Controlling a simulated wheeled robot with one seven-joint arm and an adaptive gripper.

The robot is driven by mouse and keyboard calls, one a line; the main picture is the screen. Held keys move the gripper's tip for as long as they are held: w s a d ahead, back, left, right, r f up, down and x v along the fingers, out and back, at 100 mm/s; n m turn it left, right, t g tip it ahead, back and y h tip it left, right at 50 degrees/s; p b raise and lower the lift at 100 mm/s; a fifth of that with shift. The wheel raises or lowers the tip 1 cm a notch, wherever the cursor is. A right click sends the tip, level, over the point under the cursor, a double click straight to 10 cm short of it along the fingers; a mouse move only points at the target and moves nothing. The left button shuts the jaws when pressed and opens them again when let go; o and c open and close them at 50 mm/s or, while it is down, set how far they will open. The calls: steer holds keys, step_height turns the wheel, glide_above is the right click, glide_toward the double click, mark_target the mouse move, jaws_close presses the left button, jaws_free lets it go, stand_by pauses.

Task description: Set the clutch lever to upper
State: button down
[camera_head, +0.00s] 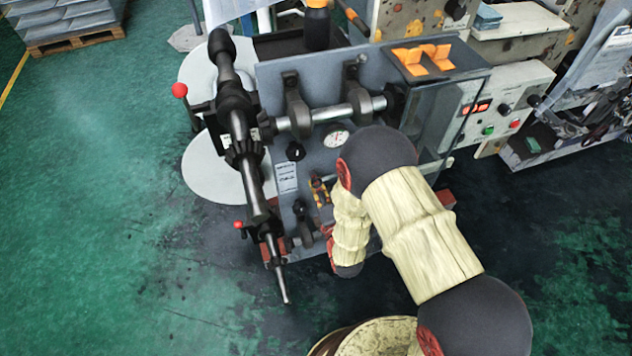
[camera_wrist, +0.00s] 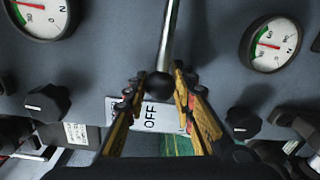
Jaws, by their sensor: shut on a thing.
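The clutch lever is a thin metal rod (camera_wrist: 168,38) with a black ball knob (camera_wrist: 159,86), in the wrist view. The rod runs from the top edge down to the knob, leaning slightly. My gripper (camera_wrist: 158,93) has its yellow and black fingers on both sides of the knob and is shut on it. A white plate marked OFF (camera_wrist: 150,118) shows behind and below the knob. In the head view my gripper (camera_head: 320,191) is small, in front of the grey machine panel. I cannot make out the lever there.
Two dials, one at left (camera_wrist: 40,12) and one at right (camera_wrist: 270,43), flank the lever. Black knobs sit at left (camera_wrist: 47,102) and right (camera_wrist: 243,122). A long dark shaft with rollers (camera_head: 245,150) stands left of my arm. Green floor (camera_head: 100,190) at left is clear.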

stand_by(0.4)
steer(key=shift+d+r+m+p, duration=0.15)
steer(key=shift+r+m+p, duration=0.5)
steer(key=shift+r+m, duration=0.75)
steer(key=r, duration=0.1)
steer(key=r+m, duration=0.1)
steer(key=shift+w+d+r+p, duration=0.15)
steer(key=shift+d+r+p, duration=0.15)
steer(key=shift+d+p, duration=0.05)
steer(key=shift+w+d+r+m, duration=0.1)
steer(key=shift+d+r+m, duration=0.1)
steer(key=shift+r+m, duration=0.3)
steer(key=shift+d+r+m, duration=0.2)
steer(key=shift+r+m, duration=0.2)
steer(key=shift+m, duration=0.2)
steer(key=c, duration=1.5)
jaws_free()
steer(key=v, duration=1.2)
steer(key=shift+d, duration=0.15)
